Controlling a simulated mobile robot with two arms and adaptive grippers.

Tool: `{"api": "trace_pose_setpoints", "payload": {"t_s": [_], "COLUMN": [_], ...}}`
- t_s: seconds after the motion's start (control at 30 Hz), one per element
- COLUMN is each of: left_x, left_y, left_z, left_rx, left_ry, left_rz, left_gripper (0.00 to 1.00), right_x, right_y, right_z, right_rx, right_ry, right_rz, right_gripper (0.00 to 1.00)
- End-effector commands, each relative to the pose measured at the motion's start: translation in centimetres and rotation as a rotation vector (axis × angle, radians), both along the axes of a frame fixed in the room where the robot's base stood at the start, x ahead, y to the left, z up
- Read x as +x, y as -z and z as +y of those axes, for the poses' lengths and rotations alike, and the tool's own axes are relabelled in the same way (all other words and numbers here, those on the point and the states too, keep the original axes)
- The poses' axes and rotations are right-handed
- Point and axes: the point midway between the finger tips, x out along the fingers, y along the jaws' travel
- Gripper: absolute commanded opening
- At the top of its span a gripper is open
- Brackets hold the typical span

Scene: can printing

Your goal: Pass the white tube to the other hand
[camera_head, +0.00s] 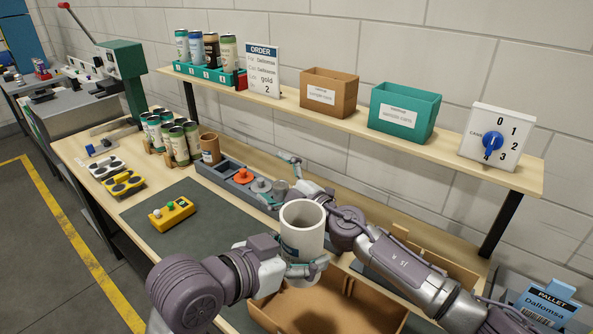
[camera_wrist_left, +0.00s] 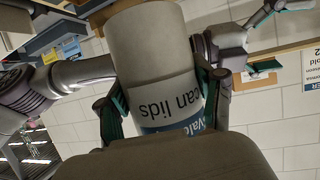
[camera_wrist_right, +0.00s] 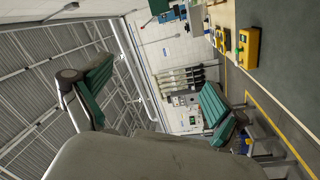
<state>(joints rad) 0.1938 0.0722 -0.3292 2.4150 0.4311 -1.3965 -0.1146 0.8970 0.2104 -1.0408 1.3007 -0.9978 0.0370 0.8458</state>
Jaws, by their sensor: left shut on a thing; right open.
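The white tube (camera_head: 303,222) is upright with its open end up, in front of the right arm in the head view. Its "can lids" label with a blue band shows upside down in the left wrist view (camera_wrist_left: 160,75). My left gripper (camera_head: 305,268) is shut on the tube's lower part; its green fingers sit on both sides in the left wrist view (camera_wrist_left: 163,98). My right gripper (camera_head: 283,180) is open and empty, beyond the tube and apart from it. Its fingers are spread wide in the right wrist view (camera_wrist_right: 155,85).
A grey tray (camera_head: 222,182) with an orange part lies behind the mat (camera_head: 200,222). Cans (camera_head: 180,147) and a yellow button box (camera_head: 172,213) stand to the left. An open brown box (camera_head: 275,318) is below the tube. A shelf (camera_head: 450,157) runs behind.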

Motion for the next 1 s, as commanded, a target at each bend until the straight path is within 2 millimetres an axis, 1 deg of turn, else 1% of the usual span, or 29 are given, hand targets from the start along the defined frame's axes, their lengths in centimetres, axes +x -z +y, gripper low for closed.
{"api": "trace_pose_setpoints", "payload": {"t_s": [0.03, 0.07, 0.1, 0.17, 0.2, 0.23, 0.33, 0.4, 0.47, 0.5, 0.57, 0.6, 0.67, 0.7, 0.77, 0.8, 0.9, 1.0], "left_x": [0.0, 0.0, 0.0, 0.0, 0.0, 0.0, 0.0, 0.0, 0.0, 0.0, 0.0, 0.0, 0.0, 0.0, 0.0, 0.0, 0.0, 0.0], "left_y": [0.0, 0.0, 0.0, 0.0, 0.0, 0.0, 0.0, 0.0, 0.0, 0.0, 0.0, 0.0, 0.0, 0.0, 0.0, 0.0, 0.0, 0.0], "left_z": [0.0, 0.0, 0.0, 0.0, 0.0, 0.0, 0.0, 0.0, 0.0, 0.0, 0.0, 0.0, 0.0, 0.0, 0.0, 0.0, 0.0, 0.0], "left_rx": [0.0, 0.0, 0.0, 0.0, 0.0, 0.0, 0.0, 0.0, 0.0, 0.0, 0.0, 0.0, 0.0, 0.0, 0.0, -0.001, 0.0, 0.0], "left_ry": [-0.001, -0.001, -0.001, -0.001, -0.001, -0.001, -0.001, 0.0, 0.0, 0.0, -0.001, -0.001, -0.001, -0.001, -0.001, 0.0, 0.0, 0.0], "left_rz": [0.0, 0.0, 0.0, 0.0, 0.0, 0.0, 0.0, 0.0, 0.0, 0.0, 0.0, 0.0, 0.0, 0.0, 0.0, -0.001, 0.0, 0.0], "left_gripper": [0.32, 0.32, 0.32, 0.32, 0.32, 0.32, 0.32, 0.32, 0.32, 0.32, 0.32, 0.32, 0.32, 0.32, 0.32, 0.32, 0.32, 0.32], "right_x": [-1.1, -1.9, -3.2, -5.4, -7.1, -8.5, -13.2, -16.2, -18.6, -20.0, -21.9, -23.0, -24.2, -24.4, -23.7, -23.1, -21.9, -21.3], "right_y": [-2.6, -3.7, -5.2, -7.4, -8.6, -9.5, -11.6, -12.4, -12.9, -13.0, -13.2, -13.4, -13.6, -13.7, -13.7, -13.9, -14.7, -15.4], "right_z": [1.9, 3.1, 4.4, 6.4, 7.6, 8.4, 10.1, 10.4, 10.1, 9.7, 8.6, 7.7, 5.9, 4.4, 1.8, 0.0, -3.5, -5.8], "right_rx": [0.0, -0.004, -0.014, -0.045, -0.076, -0.107, -0.246, -0.373, -0.497, -0.588, -0.732, -0.833, -0.985, -1.085, -1.22, -1.295, -1.439, -1.516], "right_ry": [-0.093, -0.153, -0.233, -0.359, -0.446, -0.51, -0.704, -0.811, -0.879, -0.912, -0.94, -0.944, -0.923, -0.885, -0.795, -0.73, -0.587, -0.491], "right_rz": [-0.009, -0.005, 0.003, 0.018, 0.034, 0.049, 0.114, 0.174, 0.232, 0.273, 0.341, 0.386, 0.454, 0.493, 0.529, 0.547, 0.586, 0.617], "right_gripper": [0.97, 0.97, 0.97, 0.97, 0.97, 0.97, 0.97, 0.97, 0.97, 0.97, 0.97, 0.97, 0.97, 0.97, 0.97, 0.97, 0.97, 0.97]}}
